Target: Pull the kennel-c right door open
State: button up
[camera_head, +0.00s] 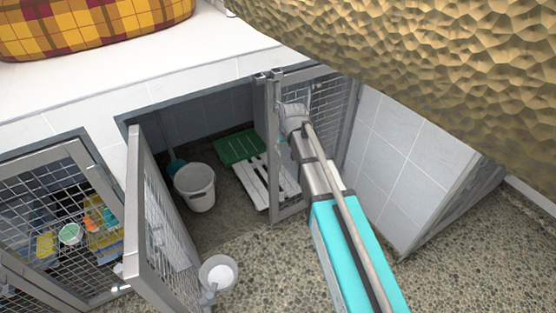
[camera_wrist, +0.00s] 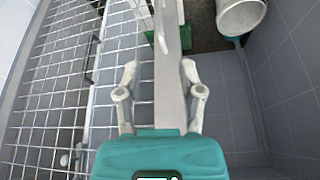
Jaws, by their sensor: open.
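The kennel's right door (camera_head: 318,100), a grey frame with wire mesh, stands ajar at the right side of the middle kennel opening. Its mesh (camera_wrist: 60,90) fills the left of the wrist view. My gripper (camera_head: 291,112) is at the upper part of this door, near its free edge. In the wrist view, the open fingers of my gripper (camera_wrist: 160,85) lie on either side of the grey door post (camera_wrist: 170,75). Whether either finger touches the post I cannot tell. My gripper and arm hide part of the door in the head view.
The left door (camera_head: 150,215) stands open outward, with a white bowl (camera_head: 218,272) beside it. A white bucket (camera_head: 195,187), a green board (camera_head: 240,147) and a slatted pallet (camera_head: 252,184) are inside. A mesh kennel front (camera_head: 55,215) is at left.

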jog(key=b, duration=1.1)
send_over(279, 168)
jog(key=shift+w+f, duration=0.15)
jog(key=shift+f, duration=2.7)
jog(key=shift+w+f, duration=0.1)
jog(key=shift+f, duration=2.75)
grip_shut()
